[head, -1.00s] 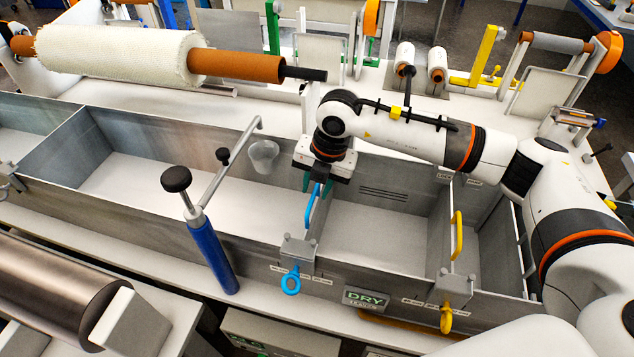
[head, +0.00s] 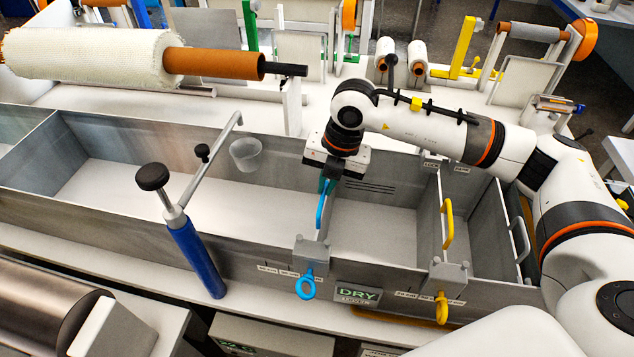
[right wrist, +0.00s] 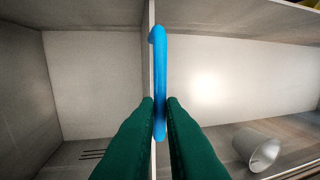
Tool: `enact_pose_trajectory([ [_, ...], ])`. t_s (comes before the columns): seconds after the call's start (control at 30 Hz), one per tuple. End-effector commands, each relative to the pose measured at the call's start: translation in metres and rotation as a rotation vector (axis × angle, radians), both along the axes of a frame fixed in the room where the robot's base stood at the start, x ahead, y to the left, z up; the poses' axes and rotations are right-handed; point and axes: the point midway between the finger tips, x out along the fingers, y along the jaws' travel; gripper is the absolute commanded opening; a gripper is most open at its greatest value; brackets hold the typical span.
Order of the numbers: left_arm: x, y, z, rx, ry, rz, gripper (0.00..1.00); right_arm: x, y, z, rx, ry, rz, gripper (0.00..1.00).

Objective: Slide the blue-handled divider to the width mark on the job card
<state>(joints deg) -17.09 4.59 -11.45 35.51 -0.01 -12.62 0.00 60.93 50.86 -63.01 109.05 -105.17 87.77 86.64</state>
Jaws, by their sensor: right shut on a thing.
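My right gripper (head: 328,183) is shut on the far part of the handle. In the right wrist view, my green fingers (right wrist: 160,118) close on both sides of the blue handle (right wrist: 159,65), above the thin divider edge. Small white mark labels (head: 278,270) sit on the front wall beside the block; their print is too small to read. I cannot make out a job card. My left gripper is out of view.
A yellow-handled divider (head: 447,222) stands to the right across an empty compartment. A DRY sign (head: 357,294) hangs in front.

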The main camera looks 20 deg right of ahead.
Motion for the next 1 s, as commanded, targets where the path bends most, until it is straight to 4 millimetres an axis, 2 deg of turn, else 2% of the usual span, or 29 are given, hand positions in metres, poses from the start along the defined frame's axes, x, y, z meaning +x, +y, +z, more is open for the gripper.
enact_pose_trajectory([
  [0.1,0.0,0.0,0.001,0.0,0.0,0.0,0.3,0.0,-0.002,-0.001,-0.005,0.004,-0.003,0.0],
  [0.13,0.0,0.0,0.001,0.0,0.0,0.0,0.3,0.0,-0.002,-0.001,-0.005,0.003,-0.003,0.12],
  [0.23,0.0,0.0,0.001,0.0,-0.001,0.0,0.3,0.0,-0.001,-0.001,-0.004,0.002,-0.002,0.28],
  [0.27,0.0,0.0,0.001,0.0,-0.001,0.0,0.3,0.0,-0.001,-0.001,-0.004,0.002,-0.002,0.31],
  [0.53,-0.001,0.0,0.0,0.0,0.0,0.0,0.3,0.0,-0.001,0.0,-0.002,0.001,-0.002,0.31],
  [0.67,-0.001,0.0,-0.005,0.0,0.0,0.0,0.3,0.0,-0.002,0.008,-0.003,-0.003,-0.002,0.31],
  [0.77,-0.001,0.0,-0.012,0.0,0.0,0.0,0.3,-0.002,-0.005,0.023,-0.002,-0.006,-0.002,0.31],
  [1.0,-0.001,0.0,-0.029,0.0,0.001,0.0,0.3,-0.008,-0.015,0.075,-0.001,-0.006,-0.003,0.31],
])
